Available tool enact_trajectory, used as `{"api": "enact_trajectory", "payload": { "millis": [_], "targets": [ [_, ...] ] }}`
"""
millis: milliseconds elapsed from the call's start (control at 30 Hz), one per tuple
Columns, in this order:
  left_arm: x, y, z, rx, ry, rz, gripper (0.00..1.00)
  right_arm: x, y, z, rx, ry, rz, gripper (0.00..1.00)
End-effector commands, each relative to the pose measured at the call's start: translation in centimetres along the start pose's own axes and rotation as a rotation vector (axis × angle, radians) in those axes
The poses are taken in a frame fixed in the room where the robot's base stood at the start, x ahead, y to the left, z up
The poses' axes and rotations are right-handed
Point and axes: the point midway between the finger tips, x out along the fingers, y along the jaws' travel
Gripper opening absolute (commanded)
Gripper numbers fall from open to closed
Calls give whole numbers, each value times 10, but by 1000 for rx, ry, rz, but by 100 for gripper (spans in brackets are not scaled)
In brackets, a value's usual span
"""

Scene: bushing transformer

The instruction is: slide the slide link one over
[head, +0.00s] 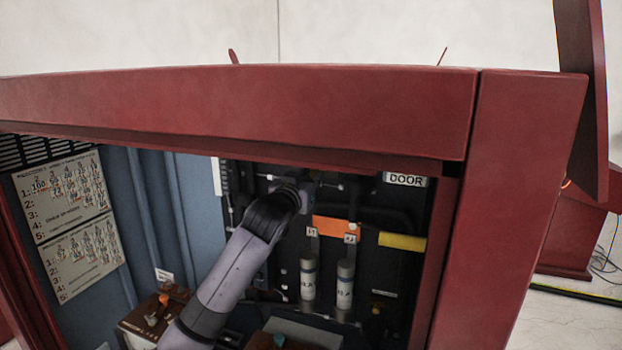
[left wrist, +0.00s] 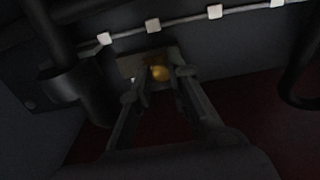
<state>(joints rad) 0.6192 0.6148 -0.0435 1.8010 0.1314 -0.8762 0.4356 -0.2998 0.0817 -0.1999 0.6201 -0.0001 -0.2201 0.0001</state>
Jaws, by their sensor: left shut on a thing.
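In the left wrist view, my left gripper (left wrist: 160,78) is shut with its two fingertips on either side of a small brass knob (left wrist: 161,73). The knob is in front of a pale plate (left wrist: 130,66) on a dark panel; I take this to be the slide link, but the picture is dark. In the head view, my left arm reaches up into the open red cabinet, and its gripper (head: 306,186) is at the upper back, small and dark. The knob cannot be made out there. My right gripper is not in view.
The red cabinet frame (head: 300,105) crosses above the arm. Two pale cylinders (head: 308,278) stand right of the arm, below an orange strip (head: 335,227) and left of a yellow one (head: 402,241). In the wrist view, a cable with white clips (left wrist: 152,25) runs above the fingers.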

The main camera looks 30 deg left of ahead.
Motion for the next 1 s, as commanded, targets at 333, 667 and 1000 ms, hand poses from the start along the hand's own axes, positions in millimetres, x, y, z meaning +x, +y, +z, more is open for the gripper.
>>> {"api": "enact_trajectory", "payload": {
  "millis": [333,667,1000],
  "targets": [
    [0,0,0,0,0,0,0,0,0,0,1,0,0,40],
    [0,33,-1,-3,0,2,0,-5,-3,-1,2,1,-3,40],
    [0,34,0,-1,0,3,23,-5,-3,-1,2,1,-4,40]
  ]
}}
